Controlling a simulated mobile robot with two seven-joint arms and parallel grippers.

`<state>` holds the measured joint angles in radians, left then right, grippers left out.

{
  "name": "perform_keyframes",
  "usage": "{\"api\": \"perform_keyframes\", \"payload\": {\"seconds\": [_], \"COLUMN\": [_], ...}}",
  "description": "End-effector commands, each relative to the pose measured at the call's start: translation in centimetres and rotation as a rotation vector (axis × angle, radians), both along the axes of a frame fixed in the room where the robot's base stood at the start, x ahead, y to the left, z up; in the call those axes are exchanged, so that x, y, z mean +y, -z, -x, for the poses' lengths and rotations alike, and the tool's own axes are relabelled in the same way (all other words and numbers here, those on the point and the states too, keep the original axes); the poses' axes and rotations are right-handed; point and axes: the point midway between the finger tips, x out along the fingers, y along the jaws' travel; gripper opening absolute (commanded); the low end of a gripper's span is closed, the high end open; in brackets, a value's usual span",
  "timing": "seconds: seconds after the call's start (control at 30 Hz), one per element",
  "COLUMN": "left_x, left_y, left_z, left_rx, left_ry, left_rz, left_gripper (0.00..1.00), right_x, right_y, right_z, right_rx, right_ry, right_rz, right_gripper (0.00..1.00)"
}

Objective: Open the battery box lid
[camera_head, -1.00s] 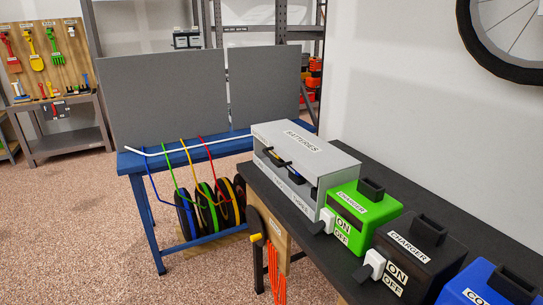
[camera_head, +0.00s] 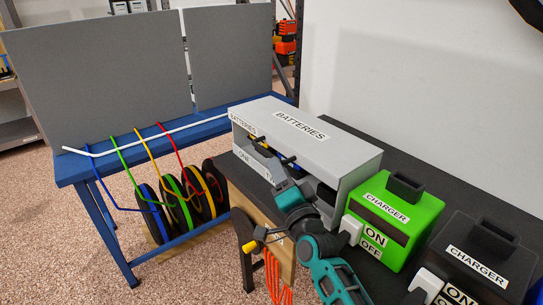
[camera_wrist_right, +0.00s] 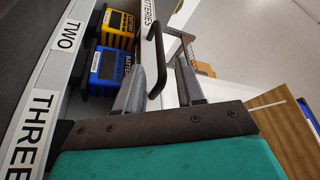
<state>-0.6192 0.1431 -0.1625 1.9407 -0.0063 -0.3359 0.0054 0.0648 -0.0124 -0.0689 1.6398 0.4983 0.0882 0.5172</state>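The grey battery box (camera_head: 350,165), labelled BATTERIES on top, stands on the dark bench. Its front is partly open, and a yellow battery (camera_wrist_right: 118,30) and a blue battery (camera_wrist_right: 108,68) show inside in the right wrist view. The lid carries a black bar handle (camera_wrist_right: 154,75). My right gripper (camera_head: 272,163) is at the front of the box; in the right wrist view its two grey fingers (camera_wrist_right: 160,68) are apart, one on either side of the handle. Contact with the handle cannot be told. My left gripper is not in view.
A green charger (camera_head: 392,220) stands close to the box's right side, with a black charger (camera_head: 480,262) beyond it. A blue table (camera_head: 75,168) with grey panels and cable spools stands to the left. The wall is behind the bench.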

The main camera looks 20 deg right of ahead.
Motion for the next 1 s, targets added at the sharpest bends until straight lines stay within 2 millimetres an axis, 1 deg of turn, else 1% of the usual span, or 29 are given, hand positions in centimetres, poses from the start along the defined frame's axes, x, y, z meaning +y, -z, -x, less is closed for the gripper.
{"api": "perform_keyframes", "payload": {"seconds": [0.03,0.1,0.3,0.5,0.77,1.0], "left_x": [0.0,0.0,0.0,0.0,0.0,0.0], "left_y": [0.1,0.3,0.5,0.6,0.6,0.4], "left_z": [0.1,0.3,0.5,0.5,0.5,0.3], "left_rx": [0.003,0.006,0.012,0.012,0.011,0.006], "left_ry": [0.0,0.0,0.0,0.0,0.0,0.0], "left_rz": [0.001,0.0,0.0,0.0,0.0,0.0], "left_gripper": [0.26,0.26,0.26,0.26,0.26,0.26], "right_x": [0.0,0.1,0.1,0.2,0.2,0.2], "right_y": [-0.3,-0.5,-1.0,-1.2,-1.2,-1.2], "right_z": [-1.0,-2.2,-4.7,-5.7,-5.7,-5.7], "right_rx": [-0.002,-0.002,-0.001,0.0,0.0,0.0], "right_ry": [0.0,0.0,0.0,0.0,0.0,0.0], "right_rz": [0.0,0.001,0.002,0.002,0.002,0.002], "right_gripper": [0.38,0.38,0.38,0.38,0.38,0.15]}}
